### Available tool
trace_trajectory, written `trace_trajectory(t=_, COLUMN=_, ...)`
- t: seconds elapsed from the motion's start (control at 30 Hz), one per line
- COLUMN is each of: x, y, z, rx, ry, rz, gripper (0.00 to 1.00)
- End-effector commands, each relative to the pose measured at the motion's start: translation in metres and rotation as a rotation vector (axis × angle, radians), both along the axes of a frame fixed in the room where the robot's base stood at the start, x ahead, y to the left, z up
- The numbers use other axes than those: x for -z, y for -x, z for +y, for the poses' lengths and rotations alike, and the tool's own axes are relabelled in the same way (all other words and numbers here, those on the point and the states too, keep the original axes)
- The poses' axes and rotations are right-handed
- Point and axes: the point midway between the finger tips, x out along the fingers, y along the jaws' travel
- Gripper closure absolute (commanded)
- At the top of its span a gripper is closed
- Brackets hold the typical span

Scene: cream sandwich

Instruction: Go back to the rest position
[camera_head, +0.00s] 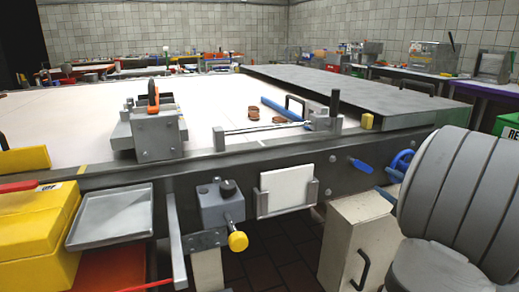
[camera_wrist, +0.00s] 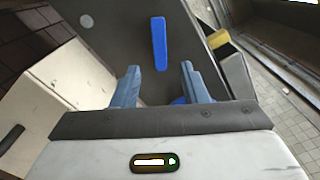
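My gripper (camera_wrist: 159,68) shows in the wrist view with its two blue-grey fingers spread apart and nothing between them. Beyond the fingertips is a blue handle (camera_wrist: 159,43) against a dark panel. In the head view a blue handle (camera_head: 361,165) sticks out from the dark front side of the table. Two brown round pieces (camera_head: 253,113) lie on the pale table top, near a blue cylinder (camera_head: 272,106).
A metal holder (camera_head: 157,136) with an orange-handled tool stands at the table's front edge. A grey tray (camera_head: 112,216) and yellow boxes (camera_head: 35,240) are at the lower left. A cream cabinet (camera_head: 357,240) stands below the table. A yellow knob (camera_head: 238,241) juts out in front.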

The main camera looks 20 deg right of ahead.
Motion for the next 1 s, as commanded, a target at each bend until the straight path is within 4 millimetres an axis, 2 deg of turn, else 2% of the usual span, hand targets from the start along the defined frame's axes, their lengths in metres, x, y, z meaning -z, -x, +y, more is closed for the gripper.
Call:
trace_trajectory(t=0.13, x=-0.005, y=-0.005, z=0.009, rx=-0.023, ry=0.006, rz=0.015, gripper=0.6)
trace_trajectory(t=0.17, x=-0.009, y=-0.008, z=0.015, rx=-0.041, ry=0.01, rz=0.027, gripper=0.6)
trace_trajectory(t=0.23, x=-0.019, y=-0.02, z=0.041, rx=-0.111, ry=0.029, rz=0.072, gripper=0.6)
trace_trajectory(t=0.27, x=-0.024, y=-0.025, z=0.057, rx=-0.153, ry=0.042, rz=0.099, gripper=0.6)
trace_trajectory(t=0.37, x=-0.042, y=-0.042, z=0.123, rx=-0.328, ry=0.107, rz=0.219, gripper=0.6)
trace_trajectory(t=0.4, x=-0.048, y=-0.045, z=0.15, rx=-0.403, ry=0.142, rz=0.274, gripper=0.6)
trace_trajectory(t=0.47, x=-0.055, y=-0.045, z=0.189, rx=-0.51, ry=0.202, rz=0.348, gripper=0.6)
trace_trajectory(t=0.5, x=-0.059, y=-0.042, z=0.213, rx=-0.577, ry=0.245, rz=0.398, gripper=0.6)
trace_trajectory(t=0.6, x=-0.072, y=-0.029, z=0.267, rx=-0.744, ry=0.376, rz=0.513, gripper=0.6)
trace_trajectory(t=0.7, x=-0.086, y=-0.007, z=0.309, rx=-0.898, ry=0.536, rz=0.618, gripper=0.6)
trace_trajectory(t=0.83, x=-0.108, y=0.025, z=0.347, rx=-1.073, ry=0.78, rz=0.728, gripper=0.6)
trace_trajectory(t=1.0, x=-0.144, y=0.062, z=0.37, rx=-1.247, ry=1.15, rz=0.811, gripper=0.6)
